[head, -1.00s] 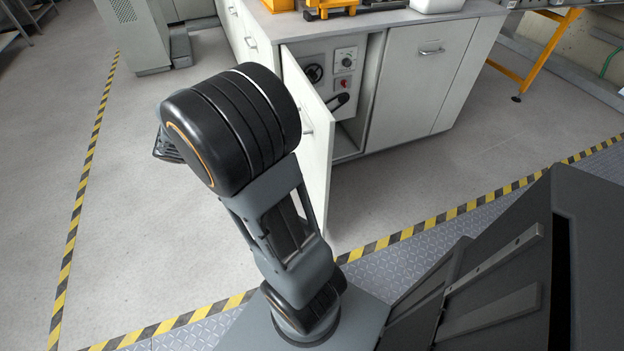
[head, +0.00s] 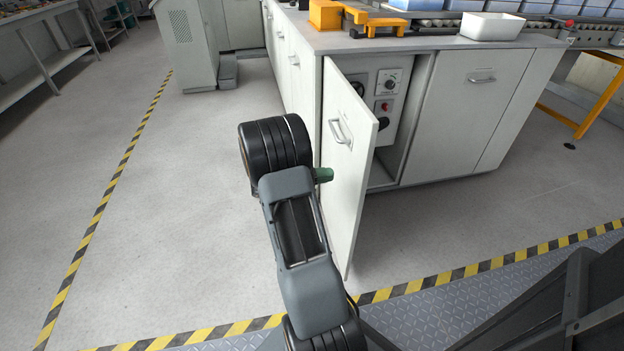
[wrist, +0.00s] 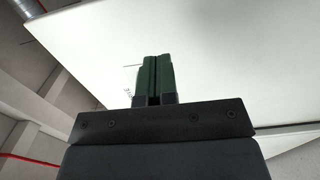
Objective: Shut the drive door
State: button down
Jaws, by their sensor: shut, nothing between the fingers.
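The drive door (head: 346,205) is a pale grey panel on the cabinet's front, standing open toward me. Its bar handle (head: 341,131) is on the left-facing outer side. My gripper (head: 323,175) has green fingers and is at this outer side, below the handle. I cannot tell whether the fingertips touch the panel. In the wrist view the green fingers (wrist: 153,75) are together with nothing held, in front of a broad pale panel (wrist: 225,55), likely the door.
The open compartment shows a control panel (head: 390,85) with a dial and red button. A closed door (head: 465,110) is right of it. A yellow device (head: 370,22) and white tray (head: 491,26) stand on the worktop. The floor left of the door is clear.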

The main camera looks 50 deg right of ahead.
aim_at(357, 171)
jog(key=b+x, duration=0.1)
jog(key=x, duration=0.5)
jog(key=shift+s+d, duration=0.25)
jog(key=shift+d, duration=0.05)
